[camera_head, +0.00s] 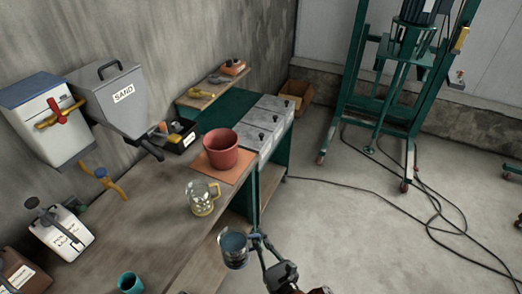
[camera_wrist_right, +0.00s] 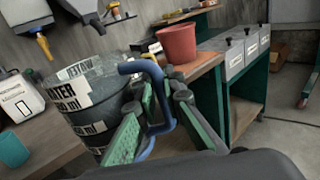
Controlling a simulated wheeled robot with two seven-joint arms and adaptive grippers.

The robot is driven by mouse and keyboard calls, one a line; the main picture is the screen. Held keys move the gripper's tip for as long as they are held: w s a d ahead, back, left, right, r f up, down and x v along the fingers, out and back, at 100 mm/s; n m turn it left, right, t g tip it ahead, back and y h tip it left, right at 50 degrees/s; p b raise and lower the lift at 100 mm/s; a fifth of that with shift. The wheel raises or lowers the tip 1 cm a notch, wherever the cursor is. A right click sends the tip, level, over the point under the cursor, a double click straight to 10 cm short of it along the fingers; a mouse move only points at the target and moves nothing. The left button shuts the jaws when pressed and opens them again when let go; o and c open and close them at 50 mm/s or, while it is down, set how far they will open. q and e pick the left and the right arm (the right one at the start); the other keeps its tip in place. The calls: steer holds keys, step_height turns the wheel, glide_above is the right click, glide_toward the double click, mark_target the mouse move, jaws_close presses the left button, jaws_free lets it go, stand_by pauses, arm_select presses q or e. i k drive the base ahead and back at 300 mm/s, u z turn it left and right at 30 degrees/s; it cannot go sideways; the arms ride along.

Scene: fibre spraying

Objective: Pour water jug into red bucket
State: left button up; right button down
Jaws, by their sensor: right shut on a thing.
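The water jug (camera_head: 234,256) is a dark grey cup with a blue handle. In the right wrist view the water jug (camera_wrist_right: 85,105) shows white measuring labels, and its handle passes between the fingers. My right gripper (camera_head: 257,240) is shut on that handle and holds the jug by the bench's front edge, roughly upright. It also shows in the right wrist view (camera_wrist_right: 160,112). The red bucket (camera_head: 227,152) stands upright on an orange board on the bench, farther back than the jug and apart from it. It also shows in the right wrist view (camera_wrist_right: 177,43). My left gripper is out of view.
A glass jug with a yellow handle (camera_head: 202,197) stands between the held jug and the bucket. A teal cup (camera_head: 130,282) is at the bench's near end. Grey lidded boxes (camera_head: 262,125) sit behind the bucket. A sand hopper (camera_head: 118,95) hangs on the wall.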

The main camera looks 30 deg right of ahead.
mark_target(220, 145)
steer(key=z, duration=1.75)
steer(key=k, duration=0.85)
steer(key=u, duration=1)
steer(key=i, duration=1)
